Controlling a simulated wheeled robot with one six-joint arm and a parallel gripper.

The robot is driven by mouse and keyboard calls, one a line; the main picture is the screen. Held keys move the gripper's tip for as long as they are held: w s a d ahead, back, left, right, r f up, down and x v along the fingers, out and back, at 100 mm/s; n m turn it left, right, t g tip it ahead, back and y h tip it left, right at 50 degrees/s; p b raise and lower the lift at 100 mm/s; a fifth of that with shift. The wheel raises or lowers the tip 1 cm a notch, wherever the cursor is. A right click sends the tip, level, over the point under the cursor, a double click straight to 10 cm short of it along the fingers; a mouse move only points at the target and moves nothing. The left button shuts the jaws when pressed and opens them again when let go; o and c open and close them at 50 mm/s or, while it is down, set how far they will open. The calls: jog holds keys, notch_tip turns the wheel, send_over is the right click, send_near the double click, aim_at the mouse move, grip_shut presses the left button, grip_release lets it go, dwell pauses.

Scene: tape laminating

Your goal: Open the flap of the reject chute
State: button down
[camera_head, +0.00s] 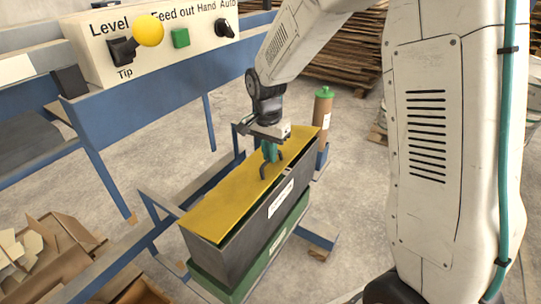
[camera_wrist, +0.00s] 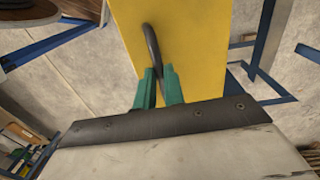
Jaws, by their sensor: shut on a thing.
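The reject chute (camera_head: 252,240) is a dark grey box with a white label and a green lower part, standing on a blue frame. Its yellow flap (camera_head: 215,212) lies over the top, with a narrow dark gap along the front edge. A dark bent handle (camera_head: 264,170) stands up from the flap. My gripper (camera_head: 272,152) reaches down from above with its green fingers shut on the handle. In the wrist view the handle (camera_wrist: 153,45) passes between the fingers (camera_wrist: 160,85) in front of the yellow flap (camera_wrist: 195,35). The fingers partly hide the handle.
A control panel (camera_head: 150,40) with a yellow knob, green button and black switches is at upper left on a blue frame. A brown cylinder with a green top (camera_head: 322,106) stands behind the chute. Cardboard scraps (camera_head: 50,250) fill the lower left. Stacked boards (camera_head: 340,50) lie at the back.

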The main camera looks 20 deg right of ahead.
jog(key=shift+w+a+r+g, duration=0.2)
jog(key=shift+w+r+g, duration=0.05)
jog(key=shift+r+g, duration=0.05)
jog(key=shift+w+a+r, duration=0.25)
jog(key=shift+w+r, duration=0.1)
jog(key=shift+r, duration=0.1)
jog(key=shift+w+a+r, duration=0.2)
jog(key=shift+w+r, duration=0.15)
jog(key=shift+r, duration=0.1)
jog(key=shift+w+a+r, duration=0.35)
jog(key=shift+w+a, duration=0.1)
jog(key=shift+w, duration=0.1)
jog(key=shift+w+a+r, duration=0.3)
jog(key=shift+w+a, duration=0.15)
jog(key=shift+w, duration=0.05)
jog(key=c, duration=1.5)
grip_release()
jog(key=shift+a+f, duration=0.1)
jog(key=shift+d, duration=0.2)
